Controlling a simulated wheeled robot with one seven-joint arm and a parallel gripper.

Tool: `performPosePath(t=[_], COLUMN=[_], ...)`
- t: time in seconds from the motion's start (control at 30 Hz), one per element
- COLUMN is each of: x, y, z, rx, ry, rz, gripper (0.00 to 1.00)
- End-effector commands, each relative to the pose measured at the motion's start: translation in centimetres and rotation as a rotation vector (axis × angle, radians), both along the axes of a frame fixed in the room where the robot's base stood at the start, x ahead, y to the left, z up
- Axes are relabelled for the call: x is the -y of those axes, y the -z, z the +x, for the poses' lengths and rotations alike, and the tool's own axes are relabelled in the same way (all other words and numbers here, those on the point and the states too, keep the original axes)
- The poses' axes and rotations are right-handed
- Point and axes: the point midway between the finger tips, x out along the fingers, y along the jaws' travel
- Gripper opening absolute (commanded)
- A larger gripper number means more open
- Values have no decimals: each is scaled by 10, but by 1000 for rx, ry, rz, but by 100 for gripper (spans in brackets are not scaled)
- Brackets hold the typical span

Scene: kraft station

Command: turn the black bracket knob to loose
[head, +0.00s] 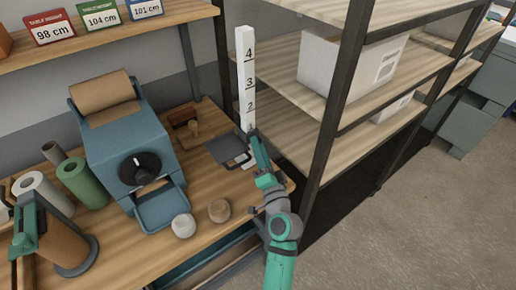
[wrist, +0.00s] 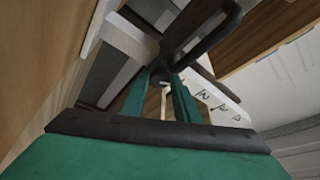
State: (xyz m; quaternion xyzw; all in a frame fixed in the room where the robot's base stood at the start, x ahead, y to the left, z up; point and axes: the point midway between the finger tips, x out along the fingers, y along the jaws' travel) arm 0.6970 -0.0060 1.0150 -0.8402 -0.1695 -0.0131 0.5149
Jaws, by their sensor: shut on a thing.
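A white post (head: 245,80) with the numbers 4, 3 and 2 stands at the table's right end. A dark bracket with a flat plate (head: 228,148) sits low on it. My gripper (head: 253,137) reaches up to the bracket's right side beside the post. In the wrist view, the two green fingers (wrist: 164,92) are shut on the small black bracket knob (wrist: 160,76), with the dark bracket (wrist: 205,28) above it. The fingers cover part of the knob, so its turn angle cannot be read. In the head view, the knob is hidden by my gripper.
A blue paper dispenser (head: 125,145) with its own black dial (head: 140,168) stands on the table (head: 205,240). Two round pieces, one pale (head: 184,225) and one brown (head: 219,211), lie near the front edge. A dark-framed shelf (head: 335,110) stands close on the right.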

Motion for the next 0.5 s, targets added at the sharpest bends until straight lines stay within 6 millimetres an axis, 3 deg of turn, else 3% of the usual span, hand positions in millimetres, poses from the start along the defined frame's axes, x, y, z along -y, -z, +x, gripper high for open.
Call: performPosePath(t=[0.2, 0.23, 0.27, 0.3, 0.5], x=[-5, -5, -5, -5, -5], y=[2, 2, 2, 2, 2], z=[0, -1, -1, -1, 0], rx=[-6, -6, -6, -5, -5], ry=[-11, -11, -10, -9, -8], rz=[-1, -1, 0, 0, 0], gripper=[6, 35, 42, 46, 46])
